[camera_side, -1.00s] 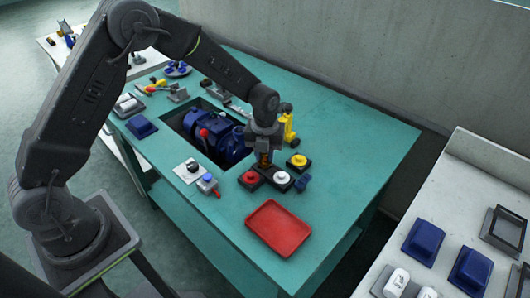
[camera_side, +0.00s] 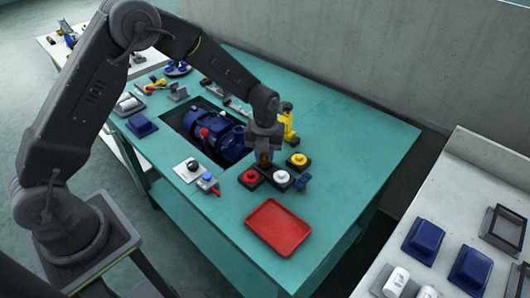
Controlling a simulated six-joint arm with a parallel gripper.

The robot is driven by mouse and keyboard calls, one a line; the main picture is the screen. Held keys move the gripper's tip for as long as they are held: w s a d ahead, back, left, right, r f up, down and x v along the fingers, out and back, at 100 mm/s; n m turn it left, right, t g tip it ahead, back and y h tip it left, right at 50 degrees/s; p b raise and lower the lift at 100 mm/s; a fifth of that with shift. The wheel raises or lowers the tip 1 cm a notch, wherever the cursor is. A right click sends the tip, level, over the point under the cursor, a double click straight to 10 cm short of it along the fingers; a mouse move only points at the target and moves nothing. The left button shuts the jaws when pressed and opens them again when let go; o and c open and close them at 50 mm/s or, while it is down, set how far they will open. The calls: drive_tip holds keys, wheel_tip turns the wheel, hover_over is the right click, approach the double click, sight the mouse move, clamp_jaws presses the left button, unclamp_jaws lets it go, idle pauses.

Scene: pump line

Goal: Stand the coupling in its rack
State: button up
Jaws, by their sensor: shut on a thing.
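My gripper (camera_side: 265,150) is over the dark block with coloured round tops, near the middle of the teal table. It is shut on a small brownish-orange piece, which looks like the coupling (camera_side: 265,159). The fingers hide much of this piece. It is just above or touching the dark block (camera_side: 267,172), between its red and white tops; I cannot tell which. The dark block may be the rack, but its shape under the gripper is partly hidden.
A red tray (camera_side: 278,228) lies in front. A red knob (camera_side: 250,176), a white one (camera_side: 282,176) and a yellow one (camera_side: 298,160) crowd the gripper. A yellow upright part (camera_side: 288,122) stands behind. The blue pump (camera_side: 222,135) sits in a recess. The table's right side is clear.

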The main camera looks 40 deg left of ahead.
drive_tip(key=shift+f, duration=0.45)
idle(0.8)
drive_tip(key=o, duration=0.9)
drive_tip(key=shift+r, duration=0.1)
drive_tip(key=shift+r, duration=2.9)
